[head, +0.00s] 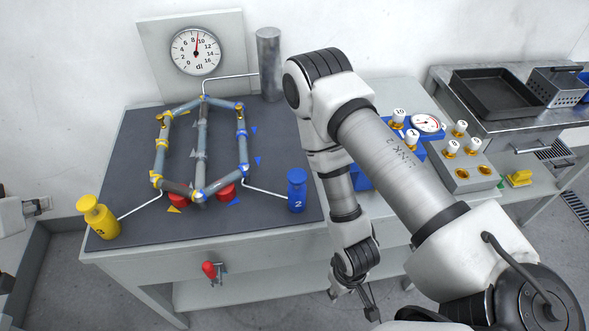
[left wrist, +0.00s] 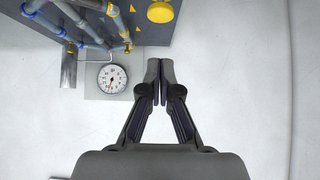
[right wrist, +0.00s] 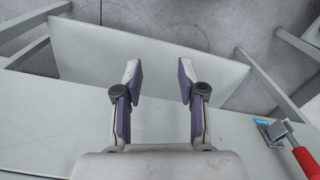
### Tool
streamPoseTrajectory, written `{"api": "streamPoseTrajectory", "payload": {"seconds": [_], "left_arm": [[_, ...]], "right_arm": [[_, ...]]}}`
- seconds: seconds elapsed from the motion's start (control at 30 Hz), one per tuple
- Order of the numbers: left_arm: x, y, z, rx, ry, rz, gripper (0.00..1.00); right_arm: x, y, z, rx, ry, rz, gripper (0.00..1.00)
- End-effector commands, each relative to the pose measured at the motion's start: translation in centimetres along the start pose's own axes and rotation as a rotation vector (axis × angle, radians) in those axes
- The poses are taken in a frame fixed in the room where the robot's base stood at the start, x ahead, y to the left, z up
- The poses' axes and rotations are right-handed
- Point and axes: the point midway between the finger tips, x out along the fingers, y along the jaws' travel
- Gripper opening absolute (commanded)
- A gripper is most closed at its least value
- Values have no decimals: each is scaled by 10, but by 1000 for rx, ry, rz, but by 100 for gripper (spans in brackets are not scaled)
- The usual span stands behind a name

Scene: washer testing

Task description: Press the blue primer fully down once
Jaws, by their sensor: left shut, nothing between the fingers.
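The blue primer (head: 297,190), marked 2, stands upright on the dark mat at the front right of the table. A pale tube joins it to the pipe frame (head: 202,145). My left gripper (head: 44,205) is shut and empty at the left edge of the head view, well left of the blue primer. It also shows shut in the left wrist view (left wrist: 154,72). My right gripper (right wrist: 158,75) is open and empty. In the head view it hangs low in front of the table, right of and below the blue primer.
A yellow primer (head: 98,215), marked 3, stands at the mat's front left; its yellow top (left wrist: 160,12) shows in the left wrist view. A dial gauge (head: 195,51) stands behind the pipes. A red-handled valve (head: 209,270) juts from the table's front. Weights and a second gauge (head: 427,123) stand right.

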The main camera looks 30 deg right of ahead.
Motion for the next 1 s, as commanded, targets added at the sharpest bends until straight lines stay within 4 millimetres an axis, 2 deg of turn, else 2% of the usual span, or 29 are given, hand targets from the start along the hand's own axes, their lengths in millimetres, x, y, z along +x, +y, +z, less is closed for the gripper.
{"api": "streamPoseTrajectory", "payload": {"seconds": [0.43,0.53,0.57,0.67,0.8,0.87,0.97,1.0], "left_arm": [[0,0,0,0,0,0,0],[0,0,0,2,0,0,0],[0,0,0,5,1,0,0],[0,0,-4,16,19,-1,0],[-2,-3,-10,-28,75,-27,0],[4,-5,2,-66,70,-42,0],[28,-6,50,-147,-8,-72,0],[38,-6,79,-180,-59,-86,0]], "right_arm": [[0,0,0,0,0,0,40],[0,0,0,-16,0,0,5],[0,0,1,-32,-3,0,0],[-1,0,18,-159,-90,-8,0],[-4,0,58,-486,-345,-95,0],[-15,0,56,-633,-423,-164,0],[-51,1,18,-861,-458,-282,0],[-73,2,-6,-947,-443,-324,0]]}}
